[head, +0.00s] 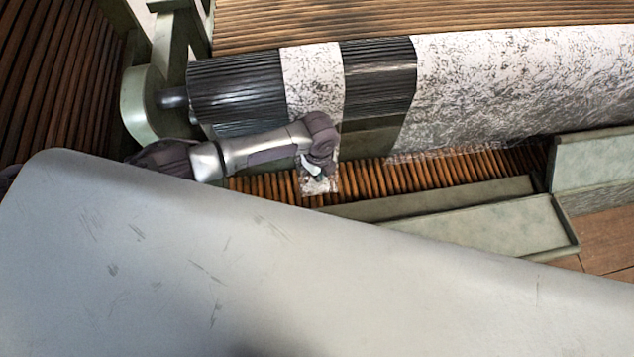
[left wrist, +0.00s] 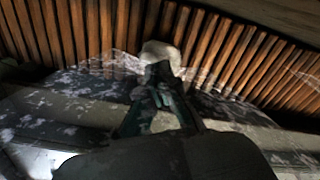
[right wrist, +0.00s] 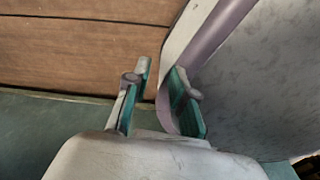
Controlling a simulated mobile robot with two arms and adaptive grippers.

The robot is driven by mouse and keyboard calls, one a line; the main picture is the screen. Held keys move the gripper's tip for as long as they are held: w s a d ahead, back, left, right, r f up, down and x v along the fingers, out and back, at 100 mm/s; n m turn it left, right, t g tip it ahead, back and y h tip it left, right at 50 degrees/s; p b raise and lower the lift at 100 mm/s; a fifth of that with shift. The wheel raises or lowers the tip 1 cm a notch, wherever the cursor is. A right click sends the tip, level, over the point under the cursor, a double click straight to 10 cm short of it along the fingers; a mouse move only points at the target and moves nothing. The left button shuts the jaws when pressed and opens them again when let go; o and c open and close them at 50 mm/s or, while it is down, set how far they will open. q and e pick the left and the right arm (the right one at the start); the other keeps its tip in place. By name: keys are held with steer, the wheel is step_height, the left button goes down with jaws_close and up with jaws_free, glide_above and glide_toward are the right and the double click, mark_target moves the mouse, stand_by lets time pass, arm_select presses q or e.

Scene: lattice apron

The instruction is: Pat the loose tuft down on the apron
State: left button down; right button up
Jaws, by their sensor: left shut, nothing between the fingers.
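The apron (head: 375,176) is a bed of narrow brown wooden slats below the roller; its slats fill the top of the left wrist view (left wrist: 95,30). My left gripper (head: 317,175) is over the apron, with its fingers shut and empty. In the left wrist view its fingertips (left wrist: 159,70) meet the near edge of a pale, rounded tuft (left wrist: 160,52) lying against the slats; I cannot tell how hard they touch. A thin whitish web surrounds the tuft. My right gripper (right wrist: 162,88) shows only in its own wrist view, open and empty, away from the apron.
A dark fluted roller (head: 235,90) with a speckled white sheet (head: 500,85) stands behind the apron. Green-grey trays (head: 490,228) border it at the front right. A large pale grey panel covers the head view's foreground. Wooden boards (right wrist: 80,50) show beyond my right gripper.

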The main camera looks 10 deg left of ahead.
arm_select(q)
steer(key=shift+f+b, duration=0.9)
steer(key=shift+f, duration=0.25)
stand_by(0.5)
steer(key=shift+r, duration=0.1)
steer(key=shift+r+p, duration=0.5)
steer(key=shift+p, duration=0.1)
step_height(320, 180, up, 2)
steer(key=shift+r+p, duration=0.1)
steer(key=shift+p, duration=1)
steer(key=shift+r+p, duration=0.3)
step_height(320, 180, up, 4)
steer(key=p, duration=0.4)
steer(key=shift+r, duration=0.1)
